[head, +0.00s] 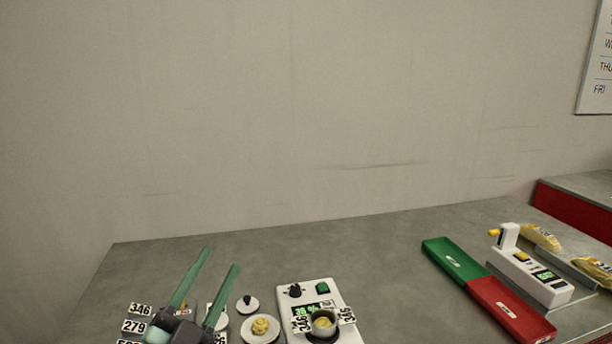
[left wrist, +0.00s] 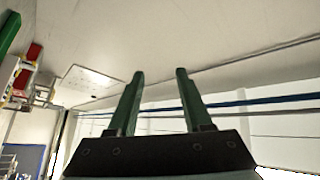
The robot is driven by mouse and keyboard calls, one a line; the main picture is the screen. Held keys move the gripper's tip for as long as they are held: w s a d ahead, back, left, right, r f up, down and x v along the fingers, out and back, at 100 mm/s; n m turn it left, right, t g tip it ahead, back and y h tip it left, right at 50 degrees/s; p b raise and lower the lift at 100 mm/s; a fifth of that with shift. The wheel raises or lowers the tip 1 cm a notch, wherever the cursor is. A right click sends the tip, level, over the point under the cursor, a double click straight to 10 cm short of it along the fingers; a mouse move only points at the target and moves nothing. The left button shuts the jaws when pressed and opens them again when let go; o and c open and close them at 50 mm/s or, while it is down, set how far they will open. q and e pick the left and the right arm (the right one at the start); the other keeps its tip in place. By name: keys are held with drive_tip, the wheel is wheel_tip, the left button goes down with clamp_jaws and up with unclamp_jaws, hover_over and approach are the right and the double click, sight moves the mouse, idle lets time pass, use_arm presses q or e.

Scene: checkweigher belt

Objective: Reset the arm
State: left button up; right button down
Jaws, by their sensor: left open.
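My left gripper (head: 218,268) is in the lower left of the head view, above the grey table (head: 390,240). Its two long green fingers stand apart with nothing between them. In the left wrist view the gripper (left wrist: 158,75) is also open and empty, and it faces the pale ceiling or upper wall, with no table objects between the fingers. My right gripper is not in the head view.
A white scale (head: 292,293) with a cup (head: 323,325) stands right of the gripper, beside small white discs (head: 258,333). Number cards (head: 134,326) lie left. Green (head: 452,258) and red (head: 510,310) trays and another white device (head: 535,280) stand right. The table's back middle is clear.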

use_arm(q)
drive_tip(key=s+a+f+n+g+y, duration=0.2)
drive_tip(key=a+f+n+g, duration=0.1)
drive_tip(key=f, duration=0.4)
drive_tip(key=s+a+f+n+g+y, duration=0.2)
drive_tip(key=a+f+n+g+y, duration=0.1)
drive_tip(key=f, duration=0.4)
drive_tip(key=s+a+f+n+g+y, duration=0.3)
drive_tip(key=f, duration=0.4)
drive_tip(key=shift+f+n, duration=0.35)
drive_tip(key=shift+n, duration=0.05)
drive_tip(key=s+d+f+g+h, duration=0.1)
drive_tip(key=s+f+g, duration=0.45)
drive_tip(key=s, duration=0.35)
drive_tip(key=s+d+f+g, duration=0.1)
drive_tip(key=s+f+g, duration=0.4)
drive_tip(key=s, duration=0.4)
drive_tip(key=w+d+f+t+h+p, duration=0.1)
drive_tip(key=w+d+f+t, duration=0.1)
drive_tip(key=f, duration=0.3)
drive_tip(key=w+d+f+t+h, duration=0.1)
drive_tip(key=w+f+t, duration=0.1)
drive_tip(key=f+t, duration=0.3)
drive_tip(key=shift+w+d+f+n+p, duration=0.2)
drive_tip(key=shift+w+d+n+p, duration=0.1)
drive_tip(key=shift+d+n+p, duration=0.1)
